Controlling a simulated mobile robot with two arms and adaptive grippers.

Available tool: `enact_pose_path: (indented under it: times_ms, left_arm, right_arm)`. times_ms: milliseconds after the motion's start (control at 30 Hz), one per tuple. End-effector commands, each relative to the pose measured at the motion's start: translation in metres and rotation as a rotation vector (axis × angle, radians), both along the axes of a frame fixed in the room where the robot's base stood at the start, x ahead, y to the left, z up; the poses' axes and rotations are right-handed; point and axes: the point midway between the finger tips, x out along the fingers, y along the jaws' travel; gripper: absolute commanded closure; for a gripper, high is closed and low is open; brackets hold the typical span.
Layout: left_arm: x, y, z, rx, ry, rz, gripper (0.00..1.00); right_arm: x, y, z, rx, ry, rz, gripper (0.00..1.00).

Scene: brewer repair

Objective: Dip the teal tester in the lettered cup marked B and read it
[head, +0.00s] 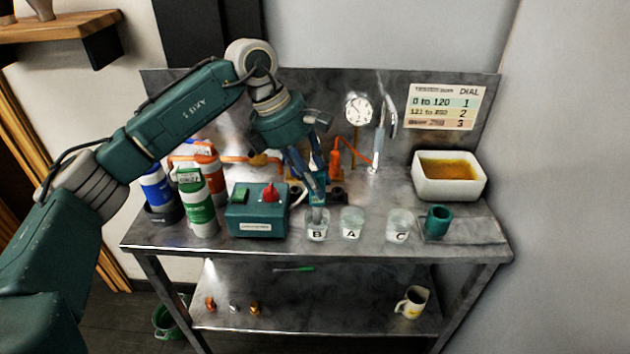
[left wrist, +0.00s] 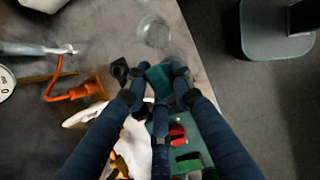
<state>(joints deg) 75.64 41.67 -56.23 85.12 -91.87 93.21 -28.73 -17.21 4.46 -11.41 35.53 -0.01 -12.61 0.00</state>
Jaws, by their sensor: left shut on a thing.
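My left gripper (head: 315,190) is shut on the teal tester, directly above the cup marked B (head: 317,233). In the left wrist view a teal block of the tester (left wrist: 160,76) shows between the fingertips. In the head view a narrow grey part reaches down to B's mouth; I cannot tell whether its tip is in the liquid. No reading is legible. Cup A (head: 351,226) stands just right of B, and cup C (head: 398,229) farther right. One clear cup (left wrist: 154,32) shows in the left wrist view, its letter unseen. My right gripper is out of view.
A teal box with a red knob (head: 257,212) stands left of B. Green (head: 195,205) and blue (head: 157,190) canisters are farther left. A teal cup (head: 437,221) sits right of C. A white basin (head: 449,178) and a dial chart (head: 446,106) are at the right.

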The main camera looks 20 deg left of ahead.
Motion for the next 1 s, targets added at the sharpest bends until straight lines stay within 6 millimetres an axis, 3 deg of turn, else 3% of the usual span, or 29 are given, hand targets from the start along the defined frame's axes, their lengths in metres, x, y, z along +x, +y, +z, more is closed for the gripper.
enact_pose_path:
  times_ms: [1000]
  left_arm:
    - [0.000,0.000,0.054,-0.001,-0.001,-0.001,1.00]
  right_arm:
    - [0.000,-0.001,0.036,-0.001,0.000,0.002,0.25]
